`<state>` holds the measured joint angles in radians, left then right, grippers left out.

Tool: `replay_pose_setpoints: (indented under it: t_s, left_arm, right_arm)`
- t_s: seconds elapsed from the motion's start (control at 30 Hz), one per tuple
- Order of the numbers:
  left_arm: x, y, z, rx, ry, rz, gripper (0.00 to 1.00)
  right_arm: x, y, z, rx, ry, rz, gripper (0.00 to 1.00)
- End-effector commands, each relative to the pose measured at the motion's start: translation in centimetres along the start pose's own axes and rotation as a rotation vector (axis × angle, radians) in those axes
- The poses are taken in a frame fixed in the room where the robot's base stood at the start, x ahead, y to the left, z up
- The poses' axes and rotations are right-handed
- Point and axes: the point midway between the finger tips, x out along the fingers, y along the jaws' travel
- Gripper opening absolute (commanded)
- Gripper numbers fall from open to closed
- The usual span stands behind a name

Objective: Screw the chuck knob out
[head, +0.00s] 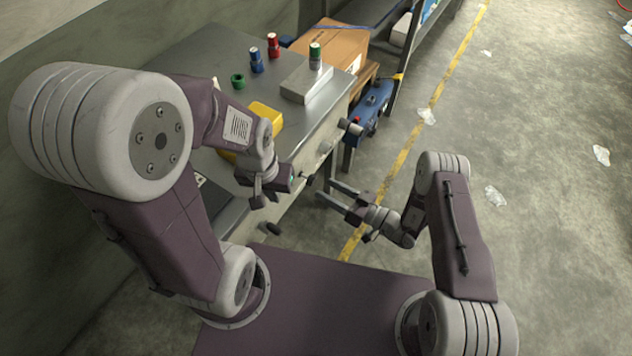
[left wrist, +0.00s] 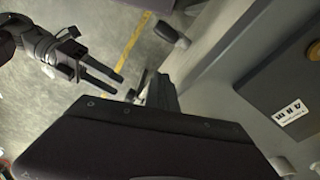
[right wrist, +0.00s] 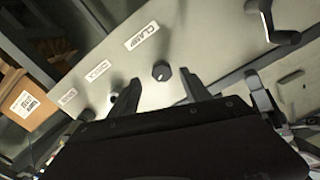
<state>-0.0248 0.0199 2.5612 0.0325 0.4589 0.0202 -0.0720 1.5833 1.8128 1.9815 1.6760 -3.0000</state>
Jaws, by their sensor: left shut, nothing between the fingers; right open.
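The bench's front panel (right wrist: 215,35) carries a row of knobs under white labels. A black knob (right wrist: 161,71) sits below the label reading CLAMP, in front of my open right gripper (right wrist: 160,90). A second, smaller knob (right wrist: 113,97) sits under a middle label (right wrist: 97,71), partly behind one right finger; I cannot read for sure which label says chuck. The right gripper is empty and apart from the panel, also in the head view (head: 326,192).
A crank handle (right wrist: 283,37) juts from the panel. A cardboard box (head: 335,42) is behind.

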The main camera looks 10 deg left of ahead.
Motion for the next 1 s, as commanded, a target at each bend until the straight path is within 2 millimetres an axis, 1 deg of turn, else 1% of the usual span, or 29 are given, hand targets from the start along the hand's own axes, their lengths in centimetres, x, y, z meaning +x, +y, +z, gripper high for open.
replay_pose_setpoints:
  t_s: [0.03,0.1,0.23,0.3,0.4,0.67,0.7,0.77,0.8,0.87,0.9,0.93,0.97,1.0]
  left_arm:
    - [-2.6,0.1,-0.3,0.0,0.002,0.0,0.0]
    - [-4.0,0.1,-0.5,0.0,0.003,0.0,0.0]
    - [-6.0,0.1,-0.7,0.0,0.003,0.0,0.0]
    - [-6.6,0.1,-0.7,0.0,0.002,0.0,0.0]
    - [-7.0,0.1,-0.8,0.0,0.002,0.0,0.0]
    - [-6.8,0.1,-0.8,0.0,0.002,0.0,0.0]
    - [-6.8,0.1,-0.8,0.0,0.002,0.0,0.03]
    - [-6.8,0.1,-0.8,0.001,0.002,0.0,0.19]
    - [-6.8,0.1,-0.8,0.002,0.002,0.0,0.31]
    - [-6.8,0.1,-0.3,0.008,-0.018,0.0,0.47]
    - [-6.9,-0.1,0.5,0.025,-0.05,-0.007,0.55]
    - [-7.0,-0.4,1.2,0.051,-0.081,-0.019,0.55]
    - [-7.2,-0.8,1.7,0.086,-0.111,-0.036,0.55]
    - [-7.6,-1.7,2.3,0.14,-0.153,-0.066,0.55]
  right_arm:
    - [-0.3,-0.5,-1.3,0.001,-0.001,0.0,0.55]
    - [-0.8,-0.4,-1.2,0.0,-0.002,-0.001,0.55]
    - [-1.8,-0.4,-1.0,0.0,-0.002,-0.002,0.55]
    - [-2.1,-0.3,-0.8,-0.001,-0.001,-0.001,0.55]
    - [-2.4,-0.3,-0.5,-0.001,-0.002,-0.003,0.55]
    - [-2.5,-0.2,-0.1,-0.002,-0.002,-0.003,0.55]
    - [-2.5,-0.2,-0.1,-0.002,-0.002,-0.003,0.55]
    - [-2.5,-0.2,-0.1,0.013,-0.002,-0.003,0.55]
    - [-2.5,-0.2,-0.1,0.051,-0.003,-0.003,0.55]
    - [-2.5,-0.1,0.4,0.17,-0.023,0.002,0.55]
    - [-2.6,-0.5,1.2,0.294,-0.06,-0.004,0.55]
    - [-2.7,-1.1,2.2,0.41,-0.103,-0.018,0.55]
    - [-3.0,-2.3,3.5,0.545,-0.164,-0.034,0.55]
    - [-3.7,-4.5,5.3,0.74,-0.263,-0.052,0.55]
